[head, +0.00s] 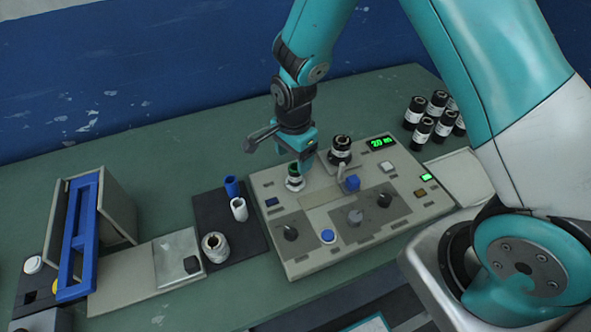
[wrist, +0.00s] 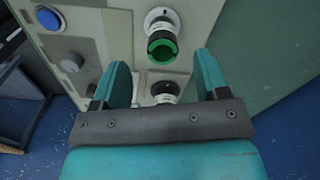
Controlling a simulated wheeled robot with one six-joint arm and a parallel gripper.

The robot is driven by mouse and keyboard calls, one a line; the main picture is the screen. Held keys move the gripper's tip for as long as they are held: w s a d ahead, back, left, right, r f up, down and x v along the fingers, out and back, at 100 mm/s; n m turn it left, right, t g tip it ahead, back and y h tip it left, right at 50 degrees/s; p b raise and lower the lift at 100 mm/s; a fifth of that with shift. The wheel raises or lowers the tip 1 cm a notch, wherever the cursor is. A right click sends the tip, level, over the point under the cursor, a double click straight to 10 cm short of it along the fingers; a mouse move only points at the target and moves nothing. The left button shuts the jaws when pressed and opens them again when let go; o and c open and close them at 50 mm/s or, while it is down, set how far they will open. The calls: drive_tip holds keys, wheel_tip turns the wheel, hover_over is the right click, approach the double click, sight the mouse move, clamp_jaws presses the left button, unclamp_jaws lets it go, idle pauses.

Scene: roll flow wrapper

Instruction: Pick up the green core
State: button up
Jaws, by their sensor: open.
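The green core (head: 293,169) stands on a pale round mount at the left back of the control panel. In the wrist view its green ring (wrist: 161,55) faces me, with a dark and white body behind it. My gripper (head: 306,160) is over the panel, close beside the core in the head view. In the wrist view my gripper (wrist: 163,78) is open and its two fingers are spread. The green core appears just beyond the fingertips, roughly centred between them, and not held. The exact gap in depth cannot be told.
A dark roll (head: 341,147) stands on the panel (head: 322,198) right of the core; buttons and knobs lie in front. A black mat (head: 208,205) with blue, white and pale rolls is at left. Several dark rolls (head: 421,133) stand at back right.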

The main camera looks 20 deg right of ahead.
sight(295, 174)
drive_tip(key=shift+w+d+f+p, duration=0.1)
drive_tip(key=shift+f+p, duration=0.5)
drive_tip(key=shift+f, duration=1.3)
drive_tip(key=shift+w+d+f+p, duration=0.1)
drive_tip(key=shift+f+p, duration=0.5)
drive_tip(key=shift+f, duration=1.25)
drive_tip(key=c, duration=1)
drive_tip(key=shift+r, duration=0.1)
